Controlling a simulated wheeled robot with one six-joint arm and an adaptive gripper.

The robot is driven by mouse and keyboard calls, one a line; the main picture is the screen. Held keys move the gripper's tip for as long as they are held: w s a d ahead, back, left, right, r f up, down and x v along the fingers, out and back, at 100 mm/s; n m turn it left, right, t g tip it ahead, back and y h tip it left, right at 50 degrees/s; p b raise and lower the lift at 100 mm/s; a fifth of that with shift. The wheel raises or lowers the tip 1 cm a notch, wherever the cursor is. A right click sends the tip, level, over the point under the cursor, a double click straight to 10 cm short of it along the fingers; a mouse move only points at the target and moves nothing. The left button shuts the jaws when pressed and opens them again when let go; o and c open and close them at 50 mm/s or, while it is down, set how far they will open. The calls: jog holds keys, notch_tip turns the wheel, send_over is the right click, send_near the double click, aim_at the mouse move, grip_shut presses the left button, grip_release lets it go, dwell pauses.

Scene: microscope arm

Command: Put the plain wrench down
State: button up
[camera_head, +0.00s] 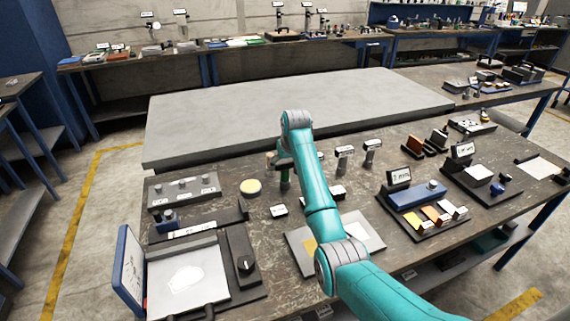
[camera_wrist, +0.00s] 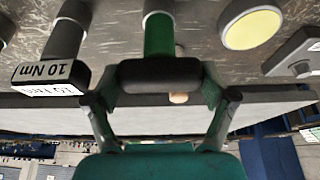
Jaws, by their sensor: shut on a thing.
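The plain wrench has a green shaft (camera_wrist: 159,36) and a dark, unlabelled head (camera_wrist: 160,74). Its green shaft shows upright below my gripper in the head view (camera_head: 285,178). My gripper (camera_wrist: 160,92) is shut on the dark head, with a finger at each side. The shaft's lower end is close to the bench top; I cannot tell whether it touches. A grey wrench marked 10 Nm (camera_wrist: 65,50) stands beside it in the wrist view. Two labelled wrenches (camera_head: 345,157) (camera_head: 371,152) stand to the right in the head view.
A pale yellow disc (camera_head: 251,187) and a small label block (camera_head: 279,211) lie near the wrench on the worn bench (camera_head: 230,227). A grey block with knobs (camera_head: 184,192) sits to the left. A blue-based device (camera_head: 417,194) stands right. A bare grey table (camera_head: 220,115) lies behind.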

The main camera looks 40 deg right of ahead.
jog(key=shift+f, duration=0.15)
jog(key=o, duration=1.4)
jog(key=v, duration=1.2)
